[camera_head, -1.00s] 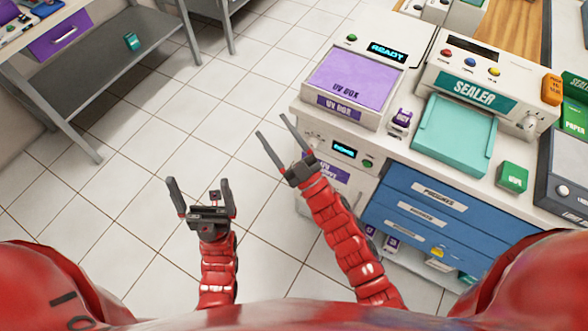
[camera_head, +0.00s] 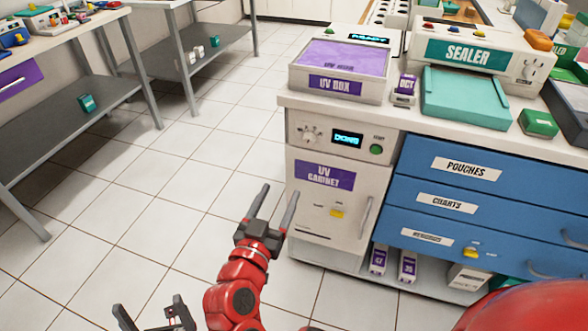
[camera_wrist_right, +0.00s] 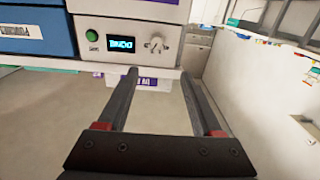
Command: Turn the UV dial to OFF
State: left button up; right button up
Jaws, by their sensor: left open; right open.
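The UV cabinet (camera_head: 335,195) has a pale front panel with a round grey-white dial (camera_head: 312,133) at its upper left. A small display (camera_head: 347,137), which seems to read DONE, and a green button (camera_head: 376,149) sit right of the dial. My right gripper (camera_head: 281,188) is open and empty, in front of and below the dial, apart from it. In the right wrist view, the dial (camera_wrist_right: 156,43) appears upside down beyond the fingertips, and its exact pointer setting is too small to tell. My left gripper (camera_head: 148,302) is open and empty at the bottom, over the floor.
A UV box (camera_head: 342,70) with a purple lid and a teal-topped sealer (camera_head: 470,95) stand on the counter above. Blue drawers (camera_head: 445,170) are right of the cabinet. The cabinet's handle (camera_head: 364,219) sticks out. Tiled floor (camera_head: 170,215) at left is clear; grey tables stand beyond.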

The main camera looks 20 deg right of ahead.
jog(key=b, duration=0.1)
send_near(307, 143)
jog(key=x, duration=0.8)
jog(key=shift+w+d, duration=0.1)
grip_shut()
